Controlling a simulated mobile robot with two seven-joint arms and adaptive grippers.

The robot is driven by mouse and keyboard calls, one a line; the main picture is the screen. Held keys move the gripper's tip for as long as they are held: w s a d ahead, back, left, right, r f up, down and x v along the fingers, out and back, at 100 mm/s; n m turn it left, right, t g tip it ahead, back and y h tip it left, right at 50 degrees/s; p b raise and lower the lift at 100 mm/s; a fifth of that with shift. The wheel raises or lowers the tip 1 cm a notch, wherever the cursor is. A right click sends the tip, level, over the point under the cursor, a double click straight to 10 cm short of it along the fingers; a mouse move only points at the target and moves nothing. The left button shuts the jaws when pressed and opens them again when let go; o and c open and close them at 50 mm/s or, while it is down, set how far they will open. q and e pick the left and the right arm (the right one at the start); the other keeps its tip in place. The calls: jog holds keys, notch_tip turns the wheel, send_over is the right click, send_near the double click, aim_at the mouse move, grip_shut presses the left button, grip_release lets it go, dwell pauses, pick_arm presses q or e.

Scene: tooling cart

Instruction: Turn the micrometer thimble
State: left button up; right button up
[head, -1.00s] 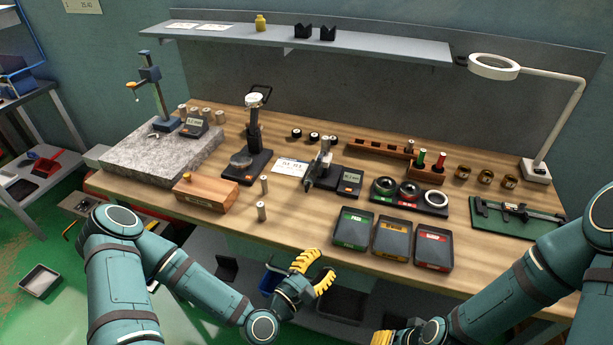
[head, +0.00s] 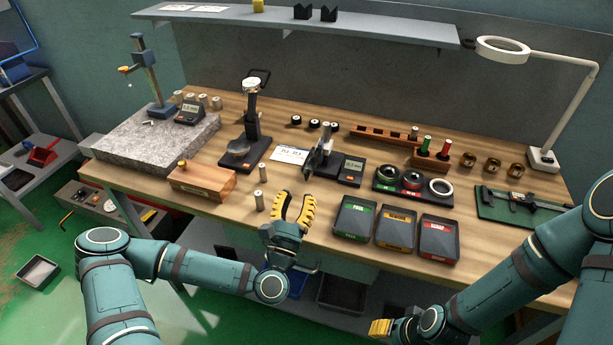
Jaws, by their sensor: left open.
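The micrometer (head: 321,156) sits in a dark stand near the middle of the bench, next to a small digital readout (head: 351,170). Its thimble points toward the front left and is small in the picture. My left gripper (head: 294,206) is over the bench's front edge, just in front of the micrometer and apart from it. Its yellow fingers point up toward the micrometer, spread and empty. My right gripper (head: 380,328) is low at the bottom of the view, in front of the bench. Only part of its yellow fingers shows, so its opening is unclear.
Two metal cylinders (head: 259,200) stand left of my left gripper. Green, yellow and red labelled trays (head: 354,218) lie to its right. A wooden box (head: 202,181) and granite plate (head: 150,143) are further left. A ring gauge tray (head: 411,187) stands right of the micrometer.

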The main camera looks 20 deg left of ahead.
aim_at(306, 180)
pick_arm(q)
jog(key=shift+w+f+x, duration=0.1)
jog(key=shift+f+x, duration=0.2)
jog(key=shift+x, duration=1)
jog(key=shift+w+f+x, duration=0.15)
jog(key=shift+f+x, duration=0.1)
jog(key=shift+x, duration=1)
jog(key=shift+w+f+x, duration=0.1)
jog(key=shift+f+x, duration=0.2)
jog(key=shift+x, duration=1)
grip_shut()
